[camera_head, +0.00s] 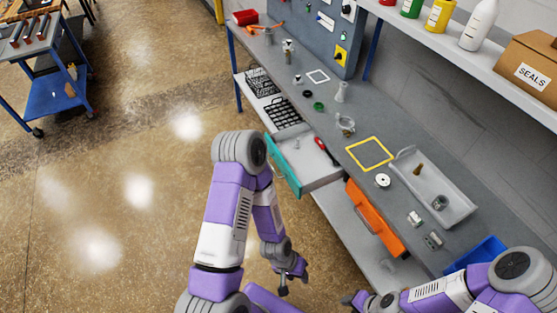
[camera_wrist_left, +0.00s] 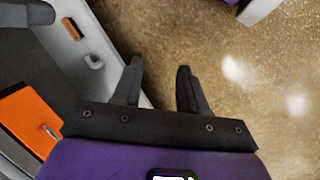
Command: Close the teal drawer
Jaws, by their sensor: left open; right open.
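The teal drawer (camera_head: 283,168) stands pulled out from the grey workbench, with its teal front away from the bench. A red-handled tool (camera_head: 321,144) lies inside it. My left gripper (camera_head: 294,284) is open and empty, low over the floor in front of the bench, apart from the drawer. Its two spread fingers (camera_wrist_left: 157,88) show in the left wrist view, where I cannot make out the teal drawer. My right gripper (camera_head: 352,299) is open at the bottom edge of the head view, only partly visible.
An orange-fronted drawer (camera_head: 375,218) also sticks out, right of the teal one. The bench top (camera_head: 325,107) holds small parts, a yellow square outline (camera_head: 369,153) and a grey tray (camera_head: 431,188). A lower shelf (camera_head: 352,223) runs beneath.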

